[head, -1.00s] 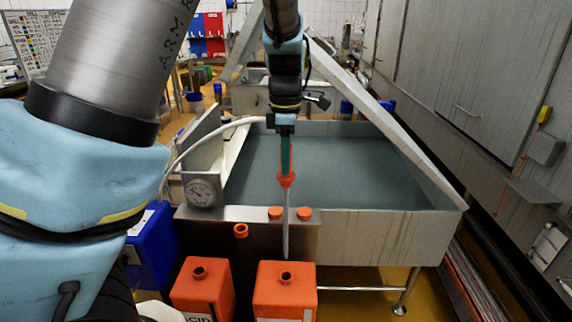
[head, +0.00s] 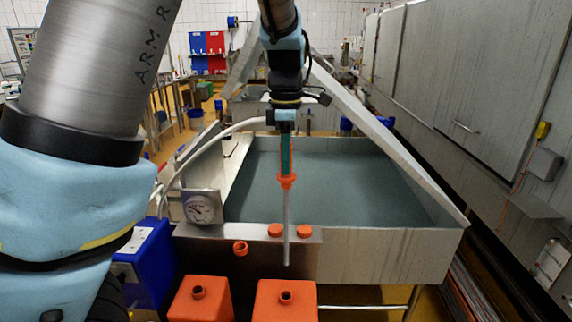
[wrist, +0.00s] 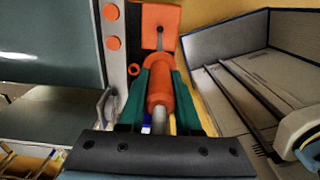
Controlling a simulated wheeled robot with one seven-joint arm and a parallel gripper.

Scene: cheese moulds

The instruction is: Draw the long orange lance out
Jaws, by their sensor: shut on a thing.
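The lance has an orange grip and collar (head: 287,181) and a thin grey tube (head: 286,230) hanging straight down. My gripper (head: 286,168), with green fingers, is shut on its orange grip, which also shows in the wrist view (wrist: 159,90). The tube's lower end is in the open, above the neck of the right orange canister (head: 270,302), with a visible gap between them. In the wrist view the tube points at this orange canister (wrist: 168,14).
A second orange canister (head: 188,306) stands to the left. Behind is a steel vat (head: 385,241) of grey-blue liquid, with two orange caps (head: 304,231) and an orange ring (head: 240,248) at its front. A dial gauge (head: 200,208) and blue container (head: 150,250) are at left.

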